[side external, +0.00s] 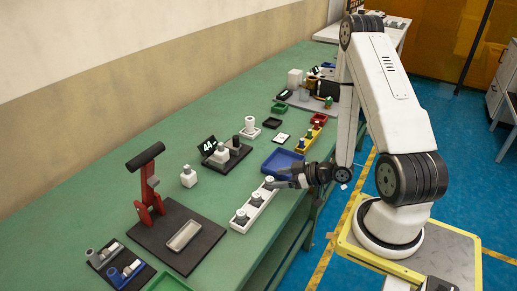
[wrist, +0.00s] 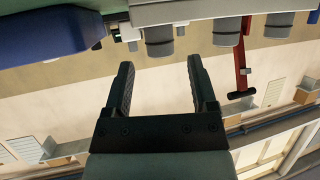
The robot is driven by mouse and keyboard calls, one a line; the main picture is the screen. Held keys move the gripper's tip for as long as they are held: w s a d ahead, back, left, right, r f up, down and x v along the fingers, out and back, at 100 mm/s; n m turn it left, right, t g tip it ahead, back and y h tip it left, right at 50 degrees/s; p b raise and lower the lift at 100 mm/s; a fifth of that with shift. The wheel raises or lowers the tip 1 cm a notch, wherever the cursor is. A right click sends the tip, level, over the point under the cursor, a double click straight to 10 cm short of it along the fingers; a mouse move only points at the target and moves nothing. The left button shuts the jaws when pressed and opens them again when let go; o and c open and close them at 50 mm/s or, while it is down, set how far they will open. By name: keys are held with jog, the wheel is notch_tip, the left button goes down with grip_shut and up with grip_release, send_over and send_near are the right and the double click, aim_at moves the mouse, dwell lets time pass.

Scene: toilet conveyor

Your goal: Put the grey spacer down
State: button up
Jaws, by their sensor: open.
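A white rack (side external: 258,208) stands near the table's front edge with three grey spacers in a row. The spacers are at the near end (side external: 242,215), the middle (side external: 255,198) and the far end (side external: 269,182). My gripper (side external: 282,178) is open beside the far-end spacer. In the wrist view, which is upside down, the open fingers (wrist: 160,68) are empty. One grey spacer (wrist: 159,42) lies just beyond the fingertips, in line with the gap. Two more spacers (wrist: 226,33) (wrist: 278,26) stand to its right on the rack (wrist: 190,12).
A blue tray (side external: 270,167) sits just behind my gripper. A dark board with a red press (side external: 150,190) and a grey tray (side external: 184,236) stands at the near left. A dark fixture (side external: 236,158) with a display stands further back.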

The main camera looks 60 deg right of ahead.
jog(key=shift+v, duration=1.95)
jog(key=shift+w, duration=0.1)
